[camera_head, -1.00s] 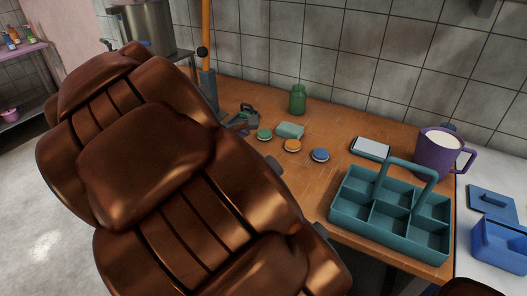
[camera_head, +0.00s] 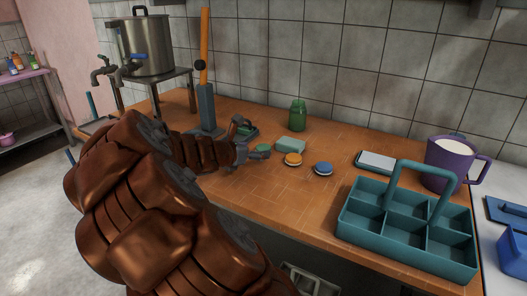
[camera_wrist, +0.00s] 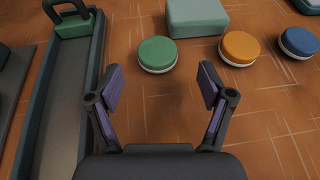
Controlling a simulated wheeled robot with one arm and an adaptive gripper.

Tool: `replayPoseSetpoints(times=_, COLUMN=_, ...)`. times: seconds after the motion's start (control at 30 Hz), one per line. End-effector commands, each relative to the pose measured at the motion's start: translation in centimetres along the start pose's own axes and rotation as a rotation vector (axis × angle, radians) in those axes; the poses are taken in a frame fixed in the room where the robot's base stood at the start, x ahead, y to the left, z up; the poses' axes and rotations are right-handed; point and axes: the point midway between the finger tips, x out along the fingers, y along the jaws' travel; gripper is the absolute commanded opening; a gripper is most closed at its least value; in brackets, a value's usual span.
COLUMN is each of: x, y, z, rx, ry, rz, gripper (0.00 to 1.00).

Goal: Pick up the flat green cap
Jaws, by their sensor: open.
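The flat green cap (camera_wrist: 157,54) lies on the wooden counter, a round green disc with a pale lower rim. In the wrist view it sits just beyond and between my open fingertips, not touched by them. In the head view the green cap (camera_head: 262,148) is partly hidden beside my gripper (camera_head: 256,153). My gripper (camera_wrist: 162,88) is open and empty in the wrist view, with purple pads facing each other. An orange cap (camera_wrist: 239,47) and a blue cap (camera_wrist: 299,42) lie to the right of the green one.
A pale green block (camera_wrist: 197,17) lies right behind the cap. A dark tray (camera_wrist: 52,110) runs along the left. A green jar (camera_head: 298,115), a teal caddy (camera_head: 405,240) and a purple mug (camera_head: 447,163) stand farther right. Bare counter lies right of my gripper.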

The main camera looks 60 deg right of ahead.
Motion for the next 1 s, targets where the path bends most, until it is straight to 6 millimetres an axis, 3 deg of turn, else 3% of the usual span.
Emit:
replayPoseSetpoints(times=0.4, x=4.3, y=0.4, z=0.2, rx=0.002, ry=0.001, rz=0.001, gripper=0.8)
replayPoseSetpoints(times=0.77, x=5.0, y=0.3, z=0.2, rx=0.003, ry=0.001, rz=0.002, gripper=0.8)
replayPoseSetpoints(times=1.0, x=4.9, y=0.3, z=0.2, rx=0.002, ry=0.001, rz=0.001, gripper=0.57)
